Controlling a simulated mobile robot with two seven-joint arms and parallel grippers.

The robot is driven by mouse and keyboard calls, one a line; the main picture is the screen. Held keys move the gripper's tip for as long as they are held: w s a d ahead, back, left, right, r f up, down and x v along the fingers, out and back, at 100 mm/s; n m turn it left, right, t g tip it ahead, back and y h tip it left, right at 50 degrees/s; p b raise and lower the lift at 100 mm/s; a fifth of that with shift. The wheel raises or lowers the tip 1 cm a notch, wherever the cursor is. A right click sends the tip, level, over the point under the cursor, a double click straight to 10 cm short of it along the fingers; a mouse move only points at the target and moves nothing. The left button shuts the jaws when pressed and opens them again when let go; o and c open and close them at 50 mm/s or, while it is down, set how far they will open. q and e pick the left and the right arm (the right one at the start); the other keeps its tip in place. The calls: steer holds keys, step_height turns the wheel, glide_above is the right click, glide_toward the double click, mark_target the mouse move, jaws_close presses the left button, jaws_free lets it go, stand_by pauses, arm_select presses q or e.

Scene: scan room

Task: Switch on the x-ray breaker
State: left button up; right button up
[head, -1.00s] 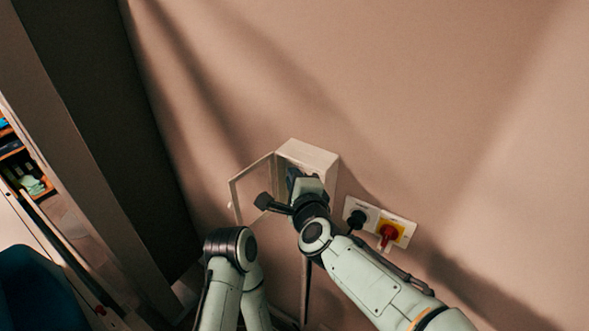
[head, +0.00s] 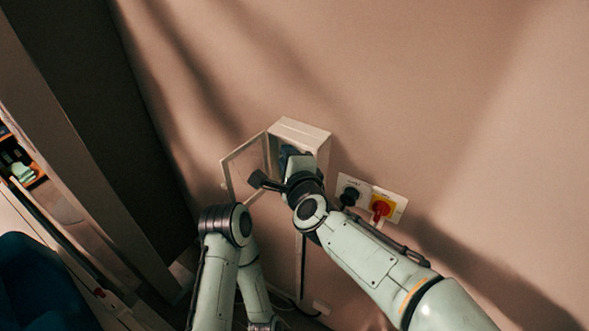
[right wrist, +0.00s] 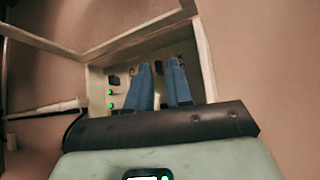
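A white breaker box (head: 303,133) is fixed to the wall in the head view, with its clear framed door (head: 243,165) swung open to the left. In the right wrist view the open box (right wrist: 204,62) shows a pale panel with small dark switches (right wrist: 113,80) and green lights (right wrist: 110,98) at its left. No label is readable, so I cannot tell which switch is the x-ray breaker. My right gripper (right wrist: 160,85) reaches into the box. Its two blue fingers are a little apart, with a dark part of the panel visible between them.
A wall plate right of the box carries a black knob (head: 350,196) and a red knob on yellow (head: 381,208). A dark upright panel (head: 95,110) stands at the left. My left arm is folded below the box. The wall above is bare.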

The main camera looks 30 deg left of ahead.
steer(key=v, duration=1.3)
steer(key=shift+a+f, duration=0.1)
